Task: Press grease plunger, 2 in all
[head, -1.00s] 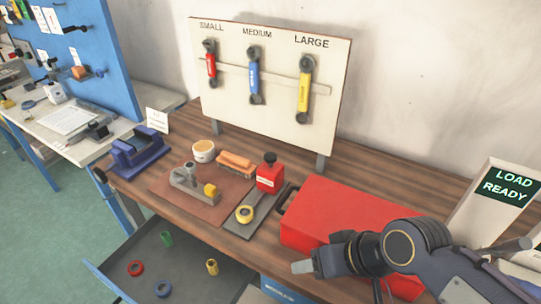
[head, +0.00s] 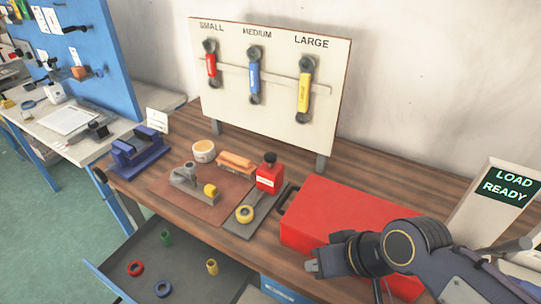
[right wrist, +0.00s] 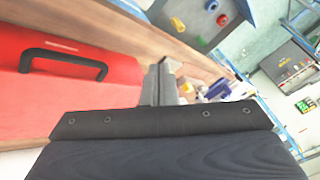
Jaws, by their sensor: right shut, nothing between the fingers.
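The grease dispenser is a red block (head: 269,180) with a black plunger knob (head: 270,158) on top. My left gripper is not in view.
A red toolbox (head: 335,220) with a black handle lies beside the dispenser. A brown mat (head: 205,213) holds a metal fixture, a sponge and a white tub. An open drawer (head: 190,283) with coloured rings juts out below. Wrenches hang on a board (head: 227,105) behind.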

